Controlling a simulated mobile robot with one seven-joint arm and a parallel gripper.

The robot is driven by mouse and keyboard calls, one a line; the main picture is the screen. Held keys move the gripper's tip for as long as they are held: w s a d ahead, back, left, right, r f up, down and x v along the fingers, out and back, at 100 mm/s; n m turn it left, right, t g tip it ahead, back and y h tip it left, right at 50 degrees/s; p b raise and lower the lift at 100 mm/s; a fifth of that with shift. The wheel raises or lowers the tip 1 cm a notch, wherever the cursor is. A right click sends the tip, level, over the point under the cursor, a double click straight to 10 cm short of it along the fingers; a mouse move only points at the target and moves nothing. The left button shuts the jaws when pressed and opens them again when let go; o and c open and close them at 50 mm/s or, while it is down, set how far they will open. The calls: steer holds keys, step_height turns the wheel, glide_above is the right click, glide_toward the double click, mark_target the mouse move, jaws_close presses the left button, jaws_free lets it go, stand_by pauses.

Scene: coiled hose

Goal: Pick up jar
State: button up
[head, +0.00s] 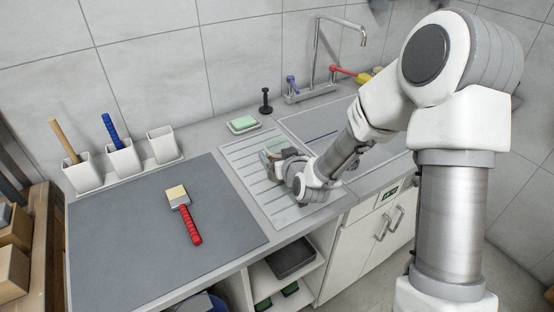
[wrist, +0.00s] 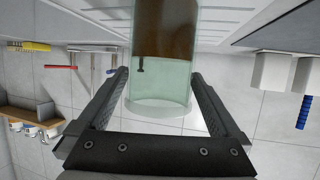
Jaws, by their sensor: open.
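The jar (wrist: 162,75) is a clear, greenish glass cylinder with brown contents. In the wrist view it stands between the two fingers of my gripper (wrist: 160,84), which are open on either side of it. I cannot tell whether either finger touches the glass. In the head view the jar (head: 274,146) is on the ridged drainboard (head: 240,158), partly hidden by my gripper (head: 282,160). The wrist view is turned upside down.
A green soap on a dish (head: 243,124) and a black stopper (head: 266,100) stand behind the drainboard. The tap (head: 318,55) and sink are to the right. A red-handled brush (head: 185,215) lies on the grey mat (head: 130,245). White cups (head: 122,158) line the wall.

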steer(key=shift+w+a+f, duration=0.1)
steer(key=shift+w+f, duration=0.05)
steer(key=shift+w, duration=0.15)
jaws_close()
stand_by(0.5)
